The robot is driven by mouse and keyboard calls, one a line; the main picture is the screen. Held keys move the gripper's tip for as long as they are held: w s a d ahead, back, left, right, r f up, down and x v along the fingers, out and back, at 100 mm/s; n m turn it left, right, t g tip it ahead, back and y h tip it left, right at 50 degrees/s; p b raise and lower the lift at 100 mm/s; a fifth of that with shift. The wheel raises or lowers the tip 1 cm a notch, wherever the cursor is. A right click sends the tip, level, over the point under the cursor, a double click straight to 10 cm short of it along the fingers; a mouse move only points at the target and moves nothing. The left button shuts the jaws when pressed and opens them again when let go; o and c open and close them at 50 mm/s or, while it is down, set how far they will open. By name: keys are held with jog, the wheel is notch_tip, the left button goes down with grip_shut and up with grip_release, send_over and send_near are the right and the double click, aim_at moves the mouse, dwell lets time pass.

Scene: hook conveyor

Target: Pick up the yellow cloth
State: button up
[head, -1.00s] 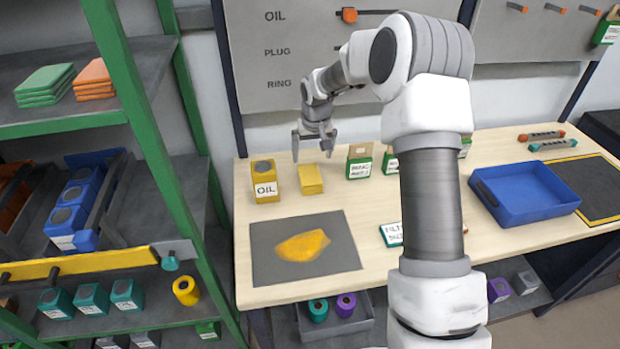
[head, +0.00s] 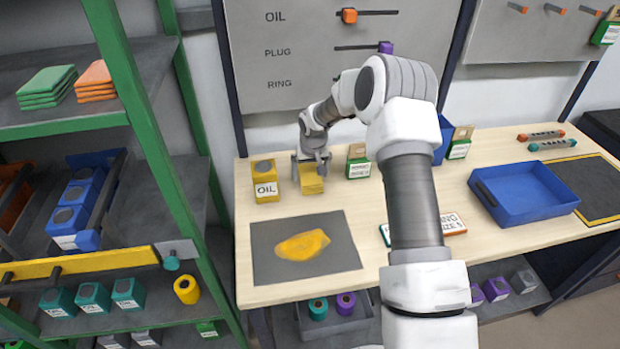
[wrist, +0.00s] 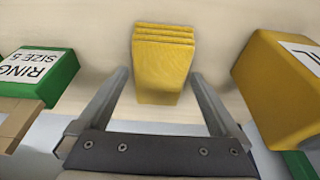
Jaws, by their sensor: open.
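The yellow cloth (head: 312,184) is a folded stack of several layers on the wooden bench, right of the yellow OIL box. In the wrist view the cloth (wrist: 163,62) shows at the top middle, its layered edges at the far end. My gripper (head: 311,169) is at the cloth, pointing down, and partly hides it in the head view. In the wrist view my gripper (wrist: 160,76) is open, with one finger on each side of the cloth's nearer part. Nothing is gripped. Whether the fingertips touch the cloth or bench cannot be told.
The yellow OIL box (head: 265,182) stands close on the left and a green-and-tan RING box (head: 358,162) on the right. In front lies a dark mat (head: 340,262) with a flat yellow patch (head: 302,245). A blue tray (head: 524,208) is farther right. The back panel (head: 300,90) rises behind.

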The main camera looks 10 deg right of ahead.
aim_at(310, 175)
jog(key=shift+c, duration=0.3)
jog(key=c, duration=1.1)
notch_tip(310, 175, up, 10)
jog(key=shift+r, duration=0.1)
jog(key=shift+c, duration=0.2)
